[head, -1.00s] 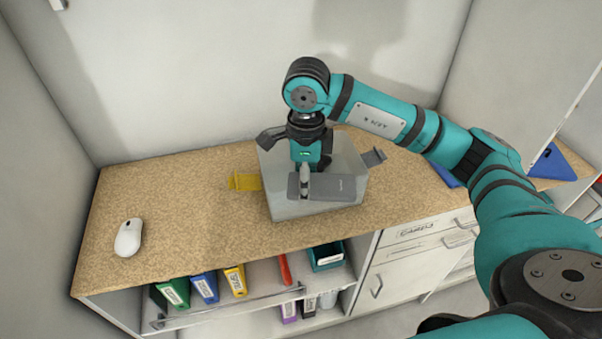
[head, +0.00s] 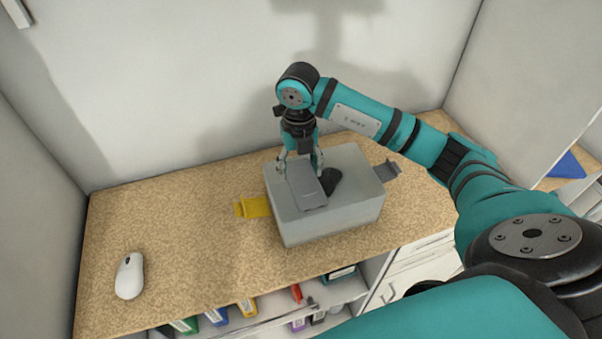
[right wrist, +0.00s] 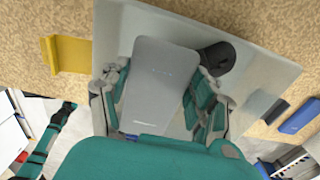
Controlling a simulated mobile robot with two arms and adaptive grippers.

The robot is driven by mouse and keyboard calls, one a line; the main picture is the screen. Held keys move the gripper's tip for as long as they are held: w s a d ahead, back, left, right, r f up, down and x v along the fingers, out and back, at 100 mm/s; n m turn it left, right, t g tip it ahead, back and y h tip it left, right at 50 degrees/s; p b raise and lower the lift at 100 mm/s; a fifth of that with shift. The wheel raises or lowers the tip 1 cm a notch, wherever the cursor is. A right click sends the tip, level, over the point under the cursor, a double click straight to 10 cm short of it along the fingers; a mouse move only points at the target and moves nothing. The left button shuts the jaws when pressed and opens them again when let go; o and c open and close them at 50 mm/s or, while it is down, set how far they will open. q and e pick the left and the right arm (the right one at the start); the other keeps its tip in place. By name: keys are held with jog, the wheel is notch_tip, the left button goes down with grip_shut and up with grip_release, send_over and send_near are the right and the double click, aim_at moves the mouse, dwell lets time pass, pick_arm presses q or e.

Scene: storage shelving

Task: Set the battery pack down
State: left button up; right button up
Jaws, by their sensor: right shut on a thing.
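The battery pack (head: 306,188) is a flat grey slab with rounded corners. It also shows in the right wrist view (right wrist: 160,75). My right gripper (head: 301,165) is shut on it, with one finger at each long side. The pack lies flat over the top of a light grey box (head: 335,222) on the counter. I cannot tell whether its underside touches the box. A black rounded object (head: 331,180) is on the box top, close to the pack's right side. My left gripper is not in view.
The wooden counter (head: 180,240) is clear on the left, except for a white mouse (head: 129,276). A yellow piece (head: 253,207) and a dark grey piece (head: 386,170) stick out beside the box. Binders (head: 217,316) stand on a shelf below.

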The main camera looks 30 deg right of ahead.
aim_at(298, 177)
jog(key=shift+f, duration=0.4)
jog(key=f, duration=0.1)
jog(key=f+p, duration=0.1)
jog(key=shift+w+a+f, duration=0.1)
jog(key=shift+w+f, duration=0.2)
jog(key=shift+w, duration=0.05)
jog(key=shift+f, duration=0.5)
jog(key=shift+f+b, duration=0.3)
jog(key=shift+f, duration=0.15)
jog(key=shift+s+a+f, duration=0.1)
jog(key=shift+s+f, duration=0.05)
jog(key=shift+s, duration=0.15)
jog(key=o, duration=1.2)
jog(key=shift+f, duration=0.15)
jog(key=shift+o, duration=0.6)
jog(key=shift+w, duration=0.1)
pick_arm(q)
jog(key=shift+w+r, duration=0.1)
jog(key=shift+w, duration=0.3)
